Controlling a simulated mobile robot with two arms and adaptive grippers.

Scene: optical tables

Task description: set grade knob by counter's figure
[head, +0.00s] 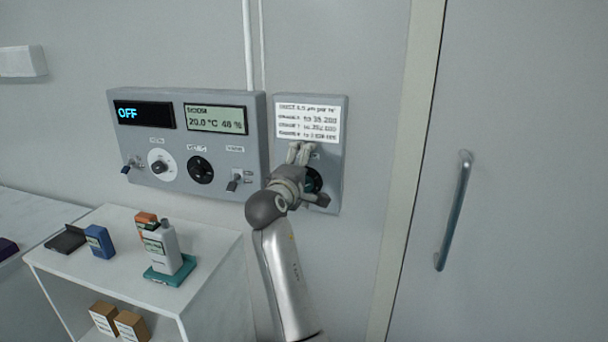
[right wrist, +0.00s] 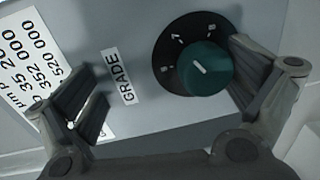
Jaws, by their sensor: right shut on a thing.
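The grade knob (right wrist: 205,70) is teal with a white pointer line, on a black dial beside the label GRADE. My right gripper (head: 302,152) is at the grade panel (head: 333,125) in the head view and hides much of the dial.
A card (head: 307,122) above the dial lists grade limits. Left of it, a wall panel (head: 262,130) has an OFF display, a 20.0 °C 46 % screen, knobs and switches. A white shelf (head: 215,240) holds small boxes. A door handle (head: 455,210) is at right.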

